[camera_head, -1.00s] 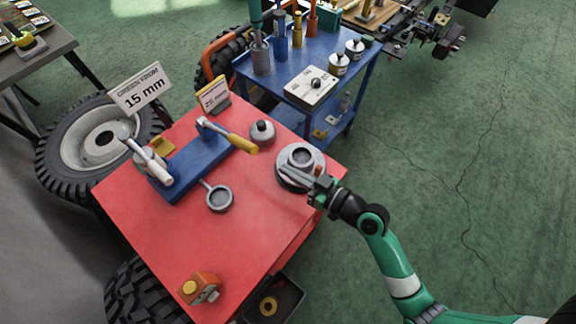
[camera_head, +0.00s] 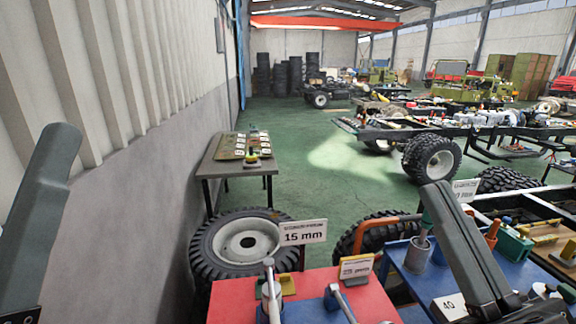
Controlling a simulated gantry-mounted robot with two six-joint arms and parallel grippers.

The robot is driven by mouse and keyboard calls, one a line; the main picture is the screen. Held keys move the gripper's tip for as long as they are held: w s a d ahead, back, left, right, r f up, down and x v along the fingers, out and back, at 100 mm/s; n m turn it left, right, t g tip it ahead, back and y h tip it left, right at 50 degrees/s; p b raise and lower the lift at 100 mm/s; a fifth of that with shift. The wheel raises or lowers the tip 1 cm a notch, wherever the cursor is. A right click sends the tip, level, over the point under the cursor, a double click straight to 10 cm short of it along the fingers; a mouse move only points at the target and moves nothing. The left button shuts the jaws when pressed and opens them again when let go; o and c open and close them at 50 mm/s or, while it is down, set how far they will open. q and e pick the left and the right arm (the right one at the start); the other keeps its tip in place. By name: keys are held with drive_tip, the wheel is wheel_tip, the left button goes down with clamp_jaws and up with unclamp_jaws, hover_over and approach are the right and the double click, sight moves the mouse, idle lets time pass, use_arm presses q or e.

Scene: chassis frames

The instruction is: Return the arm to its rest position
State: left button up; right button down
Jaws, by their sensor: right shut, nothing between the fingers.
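My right gripper (camera_head: 440,195) is a dark grey shape close to the camera at the lower right, with its tip pointing up. It is shut, with nothing held. It overlaps the blue cart in the picture and is apart from the red table. My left gripper (camera_head: 60,145) is a similar dark grey shape, close at the left edge in front of the wall. Its jaws cannot be made out. The rest of both arms is outside the view.
A grey side table (camera_head: 208,168) is farther back. The green floor (camera_head: 318,188) has free room.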

drive_tip(key=s+d+r+m+t+h, duration=0.3)
drive_tip(key=s+d+r+m+h, duration=0.15)
drive_tip(key=s+r+h, duration=0.2)
wheel_tip(320, 180, up, 34)
drive_tip(key=w+m+p, duration=0.1)
drive_tip(key=p, duration=3.3)
drive_tip(key=shift+w+a+r, duration=0.2)
drive_tip(key=shift+w+a, duration=0.05)
drive_tip(key=shift+a, duration=0.05)
drive_tip(key=shift+m+y, duration=0.25)
